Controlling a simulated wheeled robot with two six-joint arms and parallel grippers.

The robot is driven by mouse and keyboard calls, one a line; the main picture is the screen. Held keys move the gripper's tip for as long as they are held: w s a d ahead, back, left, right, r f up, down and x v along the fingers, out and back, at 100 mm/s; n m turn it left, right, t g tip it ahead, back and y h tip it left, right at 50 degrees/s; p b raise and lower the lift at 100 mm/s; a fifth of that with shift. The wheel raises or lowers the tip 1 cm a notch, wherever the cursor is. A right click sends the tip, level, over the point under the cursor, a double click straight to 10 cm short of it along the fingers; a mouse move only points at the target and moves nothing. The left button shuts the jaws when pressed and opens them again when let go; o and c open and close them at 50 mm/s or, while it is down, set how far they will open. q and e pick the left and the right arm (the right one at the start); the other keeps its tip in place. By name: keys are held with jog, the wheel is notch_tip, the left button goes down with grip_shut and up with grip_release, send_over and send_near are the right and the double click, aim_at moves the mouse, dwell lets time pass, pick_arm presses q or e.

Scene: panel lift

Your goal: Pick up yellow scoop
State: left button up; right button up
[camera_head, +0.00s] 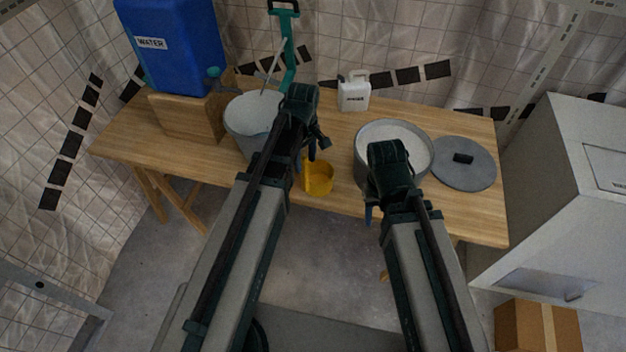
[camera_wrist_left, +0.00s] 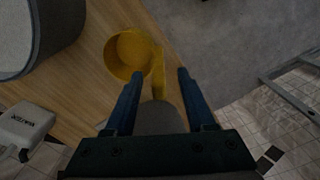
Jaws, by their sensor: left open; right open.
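The yellow scoop (camera_head: 319,178) stands on the wooden table near its front edge, between the two buckets. In the left wrist view the scoop's round cup (camera_wrist_left: 128,50) lies up and left of the fingertips, and its handle (camera_wrist_left: 159,72) shows between them. My left gripper (camera_head: 315,152) is open just above and beside the scoop, with its blue fingers (camera_wrist_left: 160,74) on either side of the handle; I cannot tell whether they touch it. My right gripper (camera_head: 371,208) is open and empty in front of the powder bucket (camera_head: 422,165); its far finger is hidden.
A grey bucket (camera_head: 240,115) stands left of my left gripper, partly hidden. A white jug (camera_head: 355,92), a grey lid (camera_head: 464,165) and a blue water container (camera_head: 175,45) on a wooden stand (camera_head: 180,117) are on the table (camera_head: 465,218). A cardboard box (camera_head: 537,327) is at lower right.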

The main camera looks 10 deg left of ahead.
aim_at(305, 168)
pick_arm(q)
jog(key=f+b, duration=0.4)
jog(key=shift+w+a+f, duration=0.15)
jog(key=shift+w+f, duration=0.1)
jog(key=shift+f, duration=0.15)
jog(key=shift+r, duration=0.1)
jog(key=shift+c, duration=0.2)
grip_shut()
